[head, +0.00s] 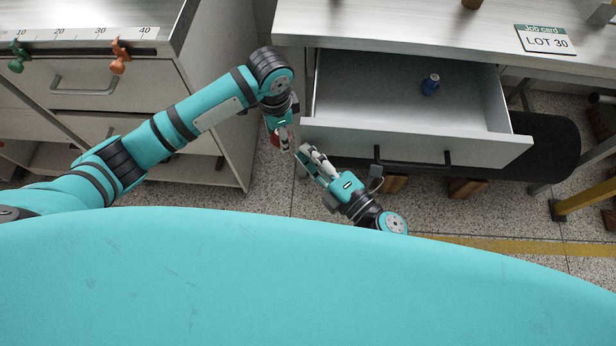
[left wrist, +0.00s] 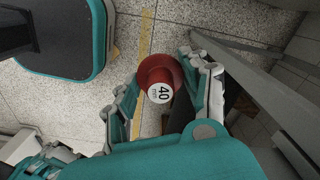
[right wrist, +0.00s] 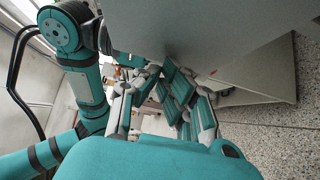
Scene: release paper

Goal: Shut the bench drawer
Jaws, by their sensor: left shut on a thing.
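The bench drawer (head: 420,138) is pulled out from under the bench top in the head view, with a dark bar handle (head: 412,163) on its front. A small blue object (head: 430,84) lies inside it. My right gripper (head: 303,150) is by the left end of the drawer front; contact cannot be told. Its fingers also show in the right wrist view (right wrist: 160,75), but their gap is unclear. My left gripper (head: 283,140) is left of the drawer, shut on a red weight (left wrist: 158,72) with a white "40" label. The weight is mostly hidden in the head view.
A job card (head: 546,39) lies on the bench top (head: 400,25). A dark stool seat (head: 550,150) is at right, below the bench. Speckled floor shows between cabinet and bench.

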